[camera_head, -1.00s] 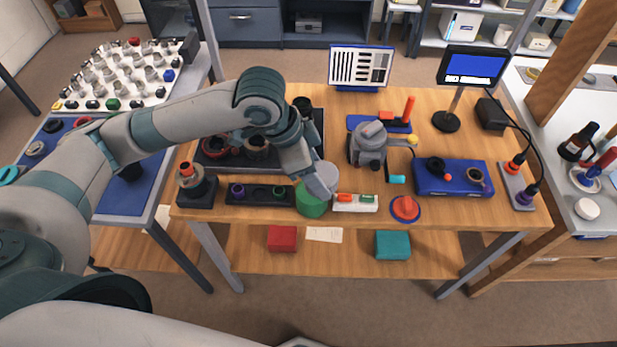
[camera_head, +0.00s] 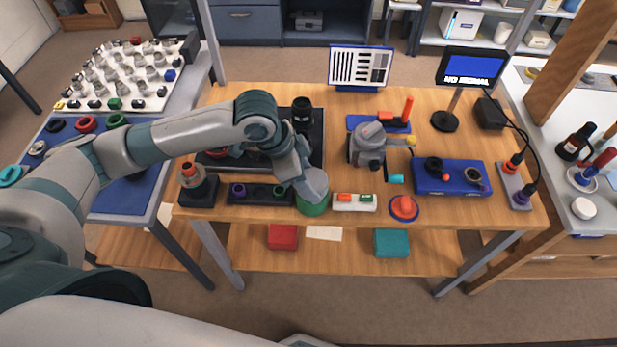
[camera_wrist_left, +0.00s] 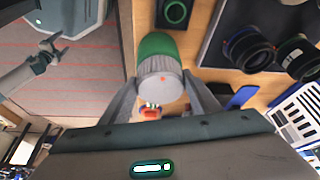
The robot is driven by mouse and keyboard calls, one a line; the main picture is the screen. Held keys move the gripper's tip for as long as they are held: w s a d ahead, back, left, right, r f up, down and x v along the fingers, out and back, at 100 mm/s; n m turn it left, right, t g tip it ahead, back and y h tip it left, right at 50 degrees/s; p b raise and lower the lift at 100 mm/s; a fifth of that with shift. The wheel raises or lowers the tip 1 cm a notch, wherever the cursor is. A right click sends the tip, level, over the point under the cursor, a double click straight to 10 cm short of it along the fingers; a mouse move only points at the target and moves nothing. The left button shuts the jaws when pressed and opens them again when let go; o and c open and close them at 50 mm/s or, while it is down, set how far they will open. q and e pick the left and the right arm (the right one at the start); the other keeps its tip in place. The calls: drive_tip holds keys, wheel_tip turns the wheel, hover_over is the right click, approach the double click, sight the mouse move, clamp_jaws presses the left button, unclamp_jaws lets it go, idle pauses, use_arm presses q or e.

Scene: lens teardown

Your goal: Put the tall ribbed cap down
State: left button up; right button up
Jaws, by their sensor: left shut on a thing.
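My left gripper (camera_head: 306,186) is shut on the tall ribbed cap, which is pale grey. In the left wrist view, the cap (camera_wrist_left: 160,82) sits between the two fingers, with a small red mark on its end face. In the head view, the cap (camera_head: 317,182) is partly hidden by the gripper and is over a green round piece (camera_head: 313,210) near the table's front edge. The green piece also shows behind the cap in the left wrist view (camera_wrist_left: 156,44). I cannot tell whether cap and green piece touch. My right gripper (camera_wrist_left: 52,46) appears small at the wrist view's left, its opening unclear.
A dark tray with two small rings (camera_head: 258,194) lies left of the green piece. A black tray with lens parts (camera_head: 316,143) lies behind. A grey machine (camera_head: 368,148) stands mid-table.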

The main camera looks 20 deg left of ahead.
use_arm(q)
drive_tip(key=shift+f, duration=0.15)
drive_tip(key=shift+f, duration=0.1)
drive_tip(key=o, duration=1)
drive_tip(key=b+v, duration=0.1)
drive_tip(key=v, duration=1.1)
